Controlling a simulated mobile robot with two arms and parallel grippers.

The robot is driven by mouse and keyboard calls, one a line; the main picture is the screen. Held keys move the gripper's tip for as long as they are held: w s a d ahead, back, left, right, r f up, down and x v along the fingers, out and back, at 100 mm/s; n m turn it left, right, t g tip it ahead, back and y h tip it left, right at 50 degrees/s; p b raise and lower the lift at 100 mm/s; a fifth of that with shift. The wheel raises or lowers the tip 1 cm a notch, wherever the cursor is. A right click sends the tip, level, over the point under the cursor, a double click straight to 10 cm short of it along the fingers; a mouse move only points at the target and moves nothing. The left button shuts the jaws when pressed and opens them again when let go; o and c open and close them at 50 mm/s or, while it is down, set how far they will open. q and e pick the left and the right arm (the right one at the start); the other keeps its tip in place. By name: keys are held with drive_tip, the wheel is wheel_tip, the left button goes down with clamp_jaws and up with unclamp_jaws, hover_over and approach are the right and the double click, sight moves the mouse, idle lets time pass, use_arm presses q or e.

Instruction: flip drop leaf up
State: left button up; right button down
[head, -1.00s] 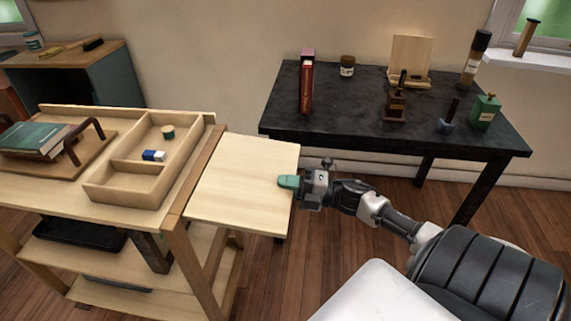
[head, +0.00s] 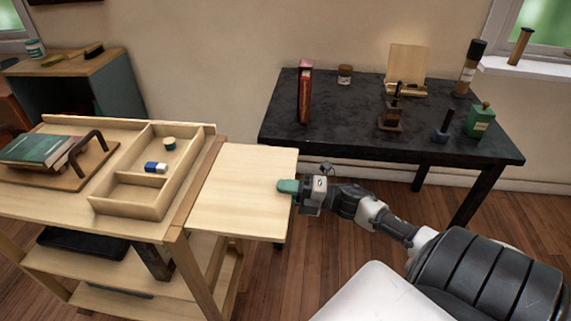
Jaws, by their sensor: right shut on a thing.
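The drop leaf (head: 238,190) is a pale wooden panel at the right side of the wooden cart (head: 75,216). It stands out about level with the cart's top, along the cart's right edge. My right gripper (head: 288,187) is shut on the leaf's outer right edge, with a green fingertip lying over the top face. The finger under the leaf is hidden. My left gripper is not in view.
The cart top holds a divided tray (head: 132,207) with a blue-and-white block, and a board with a green book (head: 42,150). A black table (head: 350,123) with a red book and bottles stands behind the leaf. Wooden floor shows below.

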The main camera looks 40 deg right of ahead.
drive_tip(key=shift+w+r, duration=0.15)
drive_tip(key=shift+r, duration=0.25)
drive_tip(key=c, duration=1.2)
unclamp_jaws()
drive_tip(key=shift+o, duration=0.6)
drive_tip(key=shift+f, duration=0.15)
drive_tip(key=shift+s+d+f, duration=0.15)
drive_tip(key=shift+s+d, duration=0.1)
drive_tip(key=shift+s, duration=0.15)
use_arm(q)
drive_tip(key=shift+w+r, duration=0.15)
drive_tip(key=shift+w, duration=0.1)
use_arm(e)
drive_tip(key=r+v, duration=0.1)
drive_tip(key=v, duration=0.9)
drive_tip(key=shift+f, duration=0.4)
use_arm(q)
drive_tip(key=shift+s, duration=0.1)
